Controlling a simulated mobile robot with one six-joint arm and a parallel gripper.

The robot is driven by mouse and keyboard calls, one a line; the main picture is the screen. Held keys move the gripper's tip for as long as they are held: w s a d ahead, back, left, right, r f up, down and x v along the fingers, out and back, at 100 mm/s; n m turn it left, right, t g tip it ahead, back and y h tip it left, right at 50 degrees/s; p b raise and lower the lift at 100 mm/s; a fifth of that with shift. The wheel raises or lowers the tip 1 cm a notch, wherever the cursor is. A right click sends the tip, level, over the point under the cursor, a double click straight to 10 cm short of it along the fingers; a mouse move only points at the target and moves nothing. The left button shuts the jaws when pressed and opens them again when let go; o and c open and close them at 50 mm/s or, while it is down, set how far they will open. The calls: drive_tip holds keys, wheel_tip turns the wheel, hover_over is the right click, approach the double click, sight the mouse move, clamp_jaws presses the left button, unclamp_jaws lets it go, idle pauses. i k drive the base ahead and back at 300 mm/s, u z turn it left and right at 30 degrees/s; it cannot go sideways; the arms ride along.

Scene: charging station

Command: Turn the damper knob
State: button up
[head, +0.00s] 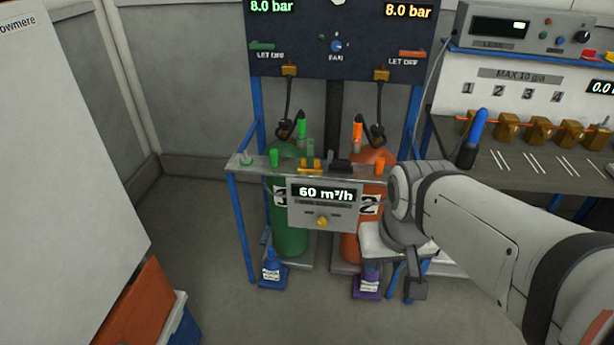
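A small yellow knob (321,222) sits on a grey panel (298,217) under a display reading "60 m³/h"; this looks like the damper knob, though its label is too small to read. The panel hangs at the front of a blue-legged stand. My arm reaches in from the right, and my gripper (414,288) hangs at its end, to the right of and lower in the picture than the knob, apart from it. The arm's wrist hides part of the gripper, so its finger opening does not show clearly.
A green cylinder (290,240) and an orange cylinder (349,248) stand behind the panel. A bench (500,182) with brass valves is at right.

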sight(321, 221)
drive_tip(key=u, duration=0.1)
drive_tip(key=i, duration=1)
drive_tip(key=u, duration=0.4)
drive_tip(key=k, duration=0.95)
drive_tip(key=z, duration=0.2)
drive_tip(key=i, duration=1)
drive_tip(key=u, duration=0.7)
